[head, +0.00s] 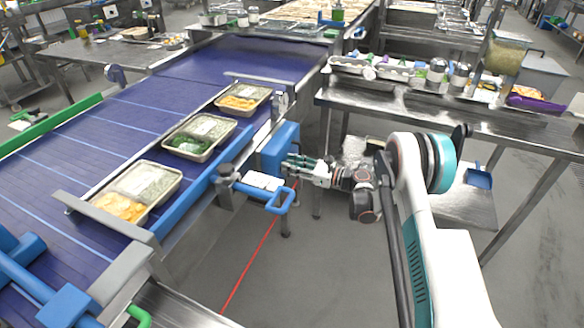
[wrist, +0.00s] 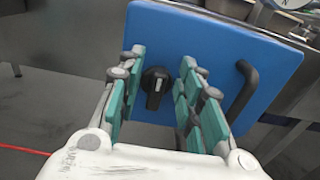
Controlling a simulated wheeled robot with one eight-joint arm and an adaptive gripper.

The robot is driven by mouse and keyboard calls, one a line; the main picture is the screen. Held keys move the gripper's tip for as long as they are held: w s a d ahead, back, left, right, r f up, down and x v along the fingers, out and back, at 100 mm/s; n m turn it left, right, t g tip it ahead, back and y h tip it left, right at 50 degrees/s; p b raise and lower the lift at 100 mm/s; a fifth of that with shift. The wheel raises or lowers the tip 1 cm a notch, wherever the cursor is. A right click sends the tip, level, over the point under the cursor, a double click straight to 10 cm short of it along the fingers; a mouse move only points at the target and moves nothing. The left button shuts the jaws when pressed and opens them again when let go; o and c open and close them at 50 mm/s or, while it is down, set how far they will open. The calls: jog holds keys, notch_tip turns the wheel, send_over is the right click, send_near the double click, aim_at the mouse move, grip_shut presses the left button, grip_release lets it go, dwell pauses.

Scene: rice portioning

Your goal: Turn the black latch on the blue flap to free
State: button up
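The blue flap (wrist: 215,52) fills the upper middle of the wrist view, and part of it shows beside the conveyor in the head view (head: 279,145). My gripper (wrist: 160,75) is open, with one teal-padded finger on each side of the latch. Gaps show between the pads and the latch. In the head view my gripper (head: 296,165) points left at the flap, and the latch is not visible there.
A black handle (wrist: 243,92) stands on the flap to the right of my fingers. A blue bar handle (head: 280,202) juts out below the flap in the head view. Food trays (head: 190,151) sit along the conveyor (head: 120,105). A steel table (head: 450,115) stands at the right.

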grip_shut()
jog(key=shift+a+n, duration=0.1)
jog(key=shift+n, duration=0.3)
jog(key=n, duration=0.2)
jog(key=s+n, duration=0.1)
jog(key=n, duration=0.5)
jog(key=shift+s+a+f, duration=0.15)
jog(key=shift+a+f, duration=0.05)
jog(key=shift+f, duration=0.1)
jog(key=n, duration=0.4)
jog(key=shift+s+f+n, duration=0.2)
jog(key=shift+f+n, duration=0.1)
jog(key=shift+n, duration=0.1)
jog(key=shift+f+n, duration=0.2)
jog(key=shift+n, duration=0.9)
jog(key=shift+f+n, duration=0.15)
jog(key=shift+n, duration=0.95)
jog(key=shift+s, duration=0.1)
